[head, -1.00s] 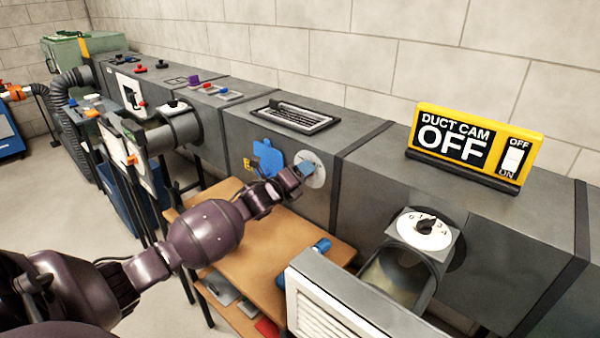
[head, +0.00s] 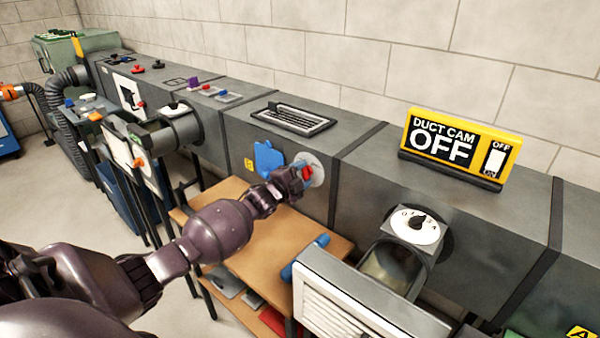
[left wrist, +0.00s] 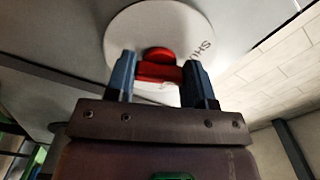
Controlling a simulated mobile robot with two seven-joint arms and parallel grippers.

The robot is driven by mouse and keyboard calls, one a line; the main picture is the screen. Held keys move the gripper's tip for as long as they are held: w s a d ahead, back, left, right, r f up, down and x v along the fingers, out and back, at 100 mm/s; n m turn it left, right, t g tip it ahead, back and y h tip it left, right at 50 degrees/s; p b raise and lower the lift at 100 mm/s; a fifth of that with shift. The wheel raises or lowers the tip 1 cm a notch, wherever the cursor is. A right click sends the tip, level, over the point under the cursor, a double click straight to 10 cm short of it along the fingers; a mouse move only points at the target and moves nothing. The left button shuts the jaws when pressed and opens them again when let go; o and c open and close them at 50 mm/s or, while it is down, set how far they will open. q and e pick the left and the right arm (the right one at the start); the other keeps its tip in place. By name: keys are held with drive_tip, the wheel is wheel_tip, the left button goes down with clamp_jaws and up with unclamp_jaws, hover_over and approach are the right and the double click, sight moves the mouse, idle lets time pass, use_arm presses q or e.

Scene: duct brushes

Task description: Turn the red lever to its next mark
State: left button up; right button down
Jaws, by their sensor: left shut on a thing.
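The red lever (left wrist: 158,68) sits on a round white dial plate (left wrist: 195,22) with dark lettering, only partly readable. In the left wrist view the two blue-grey fingers of my left gripper (left wrist: 160,80) stand on either side of the lever, shut on it. In the head view the white dial (head: 312,165) is on the front face of the grey duct, with a bit of the red lever (head: 308,172) showing beside my left gripper (head: 301,168). The wrist hides part of the dial. My right gripper is not in view.
A blue shape (head: 267,158) is on the duct face left of the dial. A wooden bench (head: 240,225) stands below, with a blue cylinder (head: 303,257) at its edge. A second dial with a black knob (head: 417,224) and a yellow "DUCT CAM OFF" sign (head: 460,146) are at right.

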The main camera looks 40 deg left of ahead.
use_arm(q)
drive_tip(key=shift+r+n, duration=0.1)
drive_tip(key=shift+n, duration=0.7)
drive_tip(key=shift+n+p, duration=0.45)
drive_tip(key=shift+n, duration=0.85)
drive_tip(key=o, duration=0.9)
drive_tip(key=shift+s, duration=0.1)
